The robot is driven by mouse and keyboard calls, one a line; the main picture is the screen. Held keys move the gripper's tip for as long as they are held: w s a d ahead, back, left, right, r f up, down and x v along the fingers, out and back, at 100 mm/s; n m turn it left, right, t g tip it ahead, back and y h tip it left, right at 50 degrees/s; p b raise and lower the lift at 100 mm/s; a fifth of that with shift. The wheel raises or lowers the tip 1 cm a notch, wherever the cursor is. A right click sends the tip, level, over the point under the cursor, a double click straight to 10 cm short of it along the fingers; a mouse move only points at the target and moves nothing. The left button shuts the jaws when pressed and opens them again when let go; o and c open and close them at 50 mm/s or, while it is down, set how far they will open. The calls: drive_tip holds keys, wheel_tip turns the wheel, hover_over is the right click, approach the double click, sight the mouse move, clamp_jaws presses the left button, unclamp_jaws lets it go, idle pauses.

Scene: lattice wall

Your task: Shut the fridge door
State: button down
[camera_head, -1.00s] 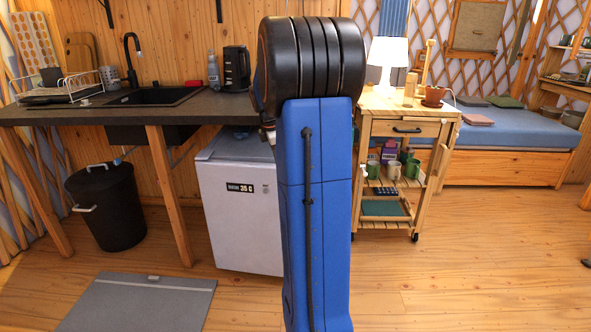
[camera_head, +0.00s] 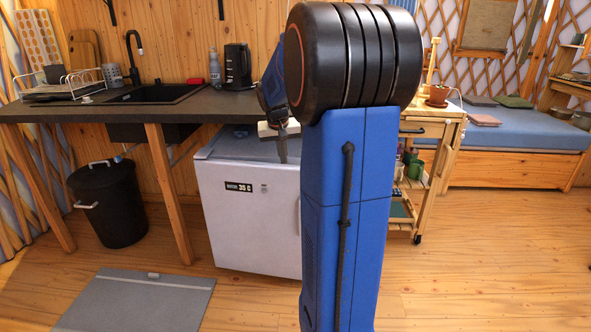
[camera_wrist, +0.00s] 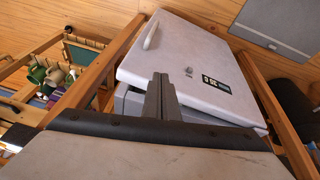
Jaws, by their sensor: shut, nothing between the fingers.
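The white fridge door (camera_head: 245,220) faces me under the counter, with a dark label near its top and a pale handle at its right edge. It appears slightly ajar from the grey fridge body (camera_head: 240,147); my arm hides its right side. In the wrist view the door (camera_wrist: 185,55) is seen from above, with its handle at upper left and the grey body (camera_wrist: 130,104) below it. My gripper (camera_head: 283,158) is shut and empty, at the fridge's upper edge. In the wrist view its fingers (camera_wrist: 160,78) overlap the door's edge; I cannot tell whether they touch.
The dark counter (camera_head: 150,108) overhangs the fridge, and a wooden leg (camera_head: 168,190) stands to its left. A black bin (camera_head: 108,205) is further left. A wooden trolley (camera_head: 440,150) stands to the right. A grey mat (camera_head: 140,300) lies on otherwise clear floor.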

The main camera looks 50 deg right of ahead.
sight(289, 169)
drive_tip(key=w+d+f+m, duration=0.1)
drive_tip(key=d+f, duration=0.1)
drive_tip(key=f, duration=0.1)
drive_tip(key=w+d+f+m, duration=0.1)
drive_tip(key=d+f, duration=0.1)
drive_tip(key=f, duration=0.1)
drive_tip(key=w+d+f, duration=0.1)
drive_tip(key=d+f, duration=0.1)
drive_tip(key=f, duration=0.1)
drive_tip(key=shift+w+m, duration=0.15)
drive_tip(key=shift+m, duration=0.25)
drive_tip(key=shift+w+d, duration=0.25)
